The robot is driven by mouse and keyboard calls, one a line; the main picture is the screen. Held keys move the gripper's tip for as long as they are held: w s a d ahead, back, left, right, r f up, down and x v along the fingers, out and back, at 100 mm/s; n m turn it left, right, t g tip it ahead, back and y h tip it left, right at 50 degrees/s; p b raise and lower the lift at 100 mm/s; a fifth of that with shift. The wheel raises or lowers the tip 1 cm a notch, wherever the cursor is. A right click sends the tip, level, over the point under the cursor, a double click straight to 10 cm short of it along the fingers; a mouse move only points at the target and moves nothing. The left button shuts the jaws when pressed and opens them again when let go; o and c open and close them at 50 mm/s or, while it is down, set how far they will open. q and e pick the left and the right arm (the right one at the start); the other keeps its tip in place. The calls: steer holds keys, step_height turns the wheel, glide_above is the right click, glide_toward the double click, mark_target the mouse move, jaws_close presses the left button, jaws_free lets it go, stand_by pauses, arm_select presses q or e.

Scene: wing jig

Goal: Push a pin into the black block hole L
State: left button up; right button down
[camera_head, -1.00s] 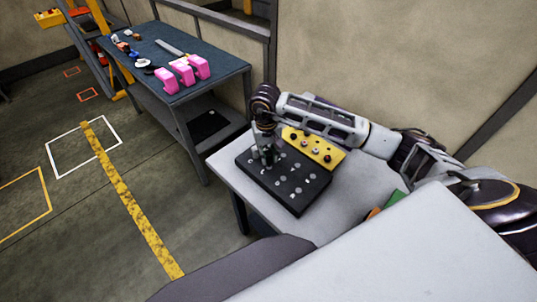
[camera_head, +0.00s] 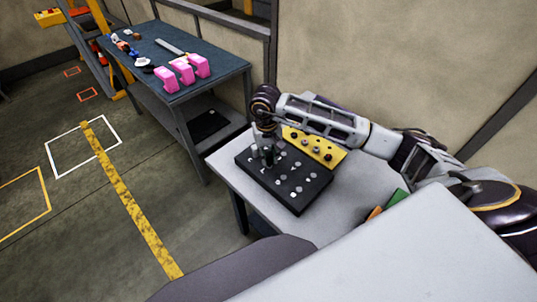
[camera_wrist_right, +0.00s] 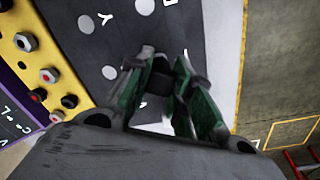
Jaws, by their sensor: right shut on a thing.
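The black block (camera_head: 297,203) lies on the light table, with several pale round spots on its top. My right gripper (camera_head: 267,158) points down over the block's far left part. In the right wrist view the gripper's green-padded fingers (camera_wrist_right: 162,84) are shut on a small dark piece, likely a pin (camera_wrist_right: 160,82), mostly hidden between them. The block (camera_wrist_right: 75,52) shows white letters there, including a Y. Hole L cannot be made out, and whether the pin's end is in a hole cannot be told. My left gripper is not in view.
A yellow plate (camera_head: 323,153) with several knobs stands just behind the block. Green and orange pieces (camera_head: 396,197) lie at the table's right. A dark blue table (camera_head: 213,87) with pink blocks (camera_head: 184,73) stands at the back left.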

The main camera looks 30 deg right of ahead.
steer(key=shift+f+b, duration=0.65)
steer(key=shift+f, duration=0.1)
steer(key=c, duration=1.2)
jaws_free()
steer(key=shift+r, duration=0.2)
steer(key=shift+w+a+r, duration=0.1)
steer(key=shift+a+r, duration=0.05)
steer(key=shift+r, duration=2.8)
steer(key=shift+a+r, duration=0.1)
steer(key=shift+r, duration=2.8)
step_height(320, 180, up, 7)
steer(key=p, duration=0.2)
steer(key=shift+p, duration=0.35)
